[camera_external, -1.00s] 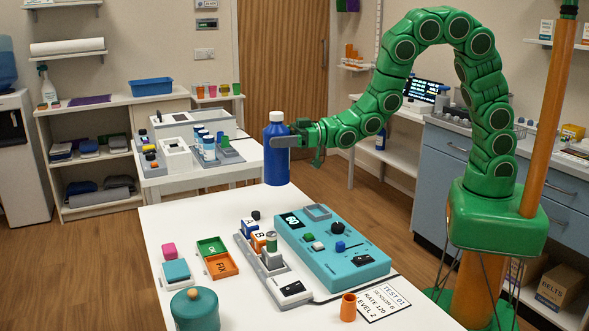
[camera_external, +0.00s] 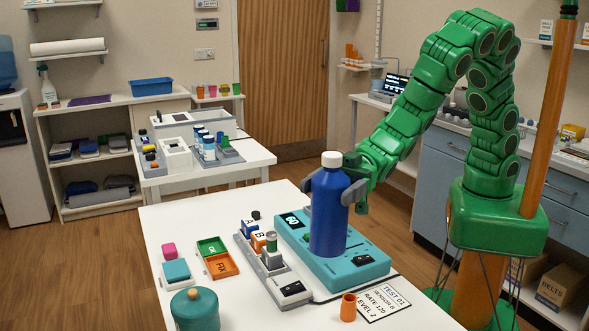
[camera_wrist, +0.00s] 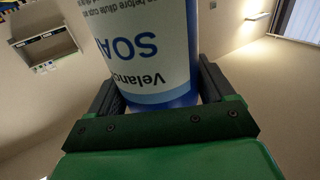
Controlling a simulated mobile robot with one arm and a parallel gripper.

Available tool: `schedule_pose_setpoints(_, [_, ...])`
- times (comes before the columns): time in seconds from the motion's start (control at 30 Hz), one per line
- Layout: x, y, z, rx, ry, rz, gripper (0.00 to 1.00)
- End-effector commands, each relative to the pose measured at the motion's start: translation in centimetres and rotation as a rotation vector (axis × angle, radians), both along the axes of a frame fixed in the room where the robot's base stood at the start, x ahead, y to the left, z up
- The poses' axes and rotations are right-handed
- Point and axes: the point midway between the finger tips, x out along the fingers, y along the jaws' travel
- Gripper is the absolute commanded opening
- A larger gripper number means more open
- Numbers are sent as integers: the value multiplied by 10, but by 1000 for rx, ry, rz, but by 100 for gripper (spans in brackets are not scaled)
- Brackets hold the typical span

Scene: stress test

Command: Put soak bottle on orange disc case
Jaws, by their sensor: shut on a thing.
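The soak bottle (camera_external: 329,218) is blue with a white cap and is upright. My gripper (camera_external: 333,188) is shut on its upper body, one finger on each side. In the external view it overlaps the teal device; whether its base is clear of the device is hard to tell. In the wrist view, the bottle's label (camera_wrist: 145,45) reads SOA upside down between my fingers (camera_wrist: 160,95). The orange disc case (camera_external: 222,266), a flat open-looking square marked FIX, lies on the white table left of the bottle, apart from it.
A green case (camera_external: 212,246) touches or nearly touches the orange one. An orange cup (camera_external: 348,307) stands front right.

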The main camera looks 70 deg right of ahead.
Motion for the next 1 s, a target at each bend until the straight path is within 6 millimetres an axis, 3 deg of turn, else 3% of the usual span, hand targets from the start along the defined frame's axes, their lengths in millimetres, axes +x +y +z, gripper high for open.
schedule_pose_setpoints(0.03, [-18, 13, 1, 0, -2, 36, 26])
schedule_pose_setpoints(0.2, [-68, 46, 1, -4, 1, 133, 26])
schedule_pose_setpoints(0.43, [-110, 69, 2, -7, 3, 210, 26])
schedule_pose_setpoints(0.63, [-118, 79, 0, -7, 4, 228, 26])
schedule_pose_setpoints(1.0, [-99, 116, -19, -6, 5, 228, 26])
